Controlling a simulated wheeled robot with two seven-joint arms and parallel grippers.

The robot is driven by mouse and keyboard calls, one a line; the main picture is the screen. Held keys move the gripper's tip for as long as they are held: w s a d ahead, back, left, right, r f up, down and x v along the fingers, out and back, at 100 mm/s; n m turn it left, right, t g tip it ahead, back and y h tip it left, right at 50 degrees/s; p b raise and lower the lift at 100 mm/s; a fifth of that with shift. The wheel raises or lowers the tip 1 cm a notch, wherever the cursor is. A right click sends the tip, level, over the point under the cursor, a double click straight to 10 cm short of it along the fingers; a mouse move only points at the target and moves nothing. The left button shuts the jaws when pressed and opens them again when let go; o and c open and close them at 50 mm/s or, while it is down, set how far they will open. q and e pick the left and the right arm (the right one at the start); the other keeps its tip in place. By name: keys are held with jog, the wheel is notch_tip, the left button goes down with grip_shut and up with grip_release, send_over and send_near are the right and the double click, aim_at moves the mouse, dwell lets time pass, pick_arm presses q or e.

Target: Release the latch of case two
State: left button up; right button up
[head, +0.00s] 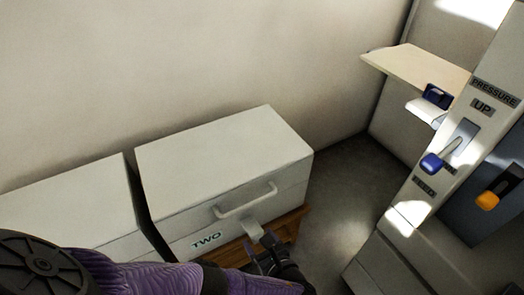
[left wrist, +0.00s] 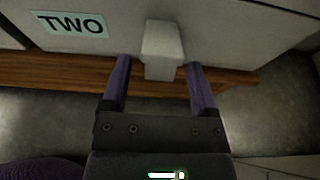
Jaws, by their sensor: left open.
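Case two (head: 228,160) is a white box with a closed lid, a bar handle (head: 246,200) on its front and a "TWO" label (head: 207,241). Its latch (head: 253,229) is a small pale tab below the handle. The latch also shows in the left wrist view (left wrist: 161,48), hanging down the case front past its lower edge. My left gripper (head: 266,247) is open just below and in front of the latch. In the left wrist view, its two fingers (left wrist: 159,75) stand on either side of the latch's lower end, with gaps on both sides. My right gripper is not in view.
A wooden support (head: 287,229) lies under case two. Another white case (head: 70,210) stands close on its left. At right stands a panel (head: 480,130) marked "PRESSURE" with a blue-tipped lever (head: 432,163). Bare floor (head: 345,175) lies between.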

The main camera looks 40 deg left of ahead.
pick_arm(q)
jog(key=p+v, duration=0.2)
jog(key=v, duration=0.8)
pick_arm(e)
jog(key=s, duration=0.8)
